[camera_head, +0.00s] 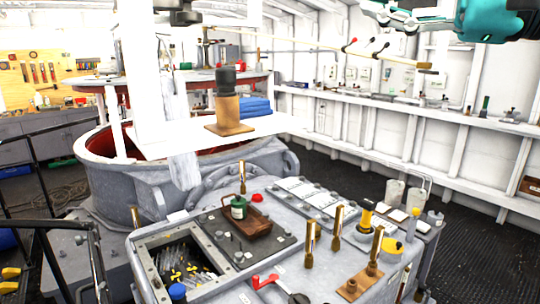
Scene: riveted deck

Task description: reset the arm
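My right arm (485,20) comes in at the top right corner, with a teal link and a grey jointed gripper (397,17) pointing left. The gripper is high above the deck machinery and partly cut off by the top edge. No object shows between its fingers, and how far they are apart cannot be told. I cannot make out my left gripper. A dark part (180,12) at the top left is cut off and I cannot tell what it is.
A metal housing (330,270) with upright brass handles, a small brown tray (249,228) holding a green canister (239,208), and an open bin (160,243) fills the front. A dark cylinder on a wooden block (229,115) stands on a white board (165,141). Dark floor (480,240) lies right.

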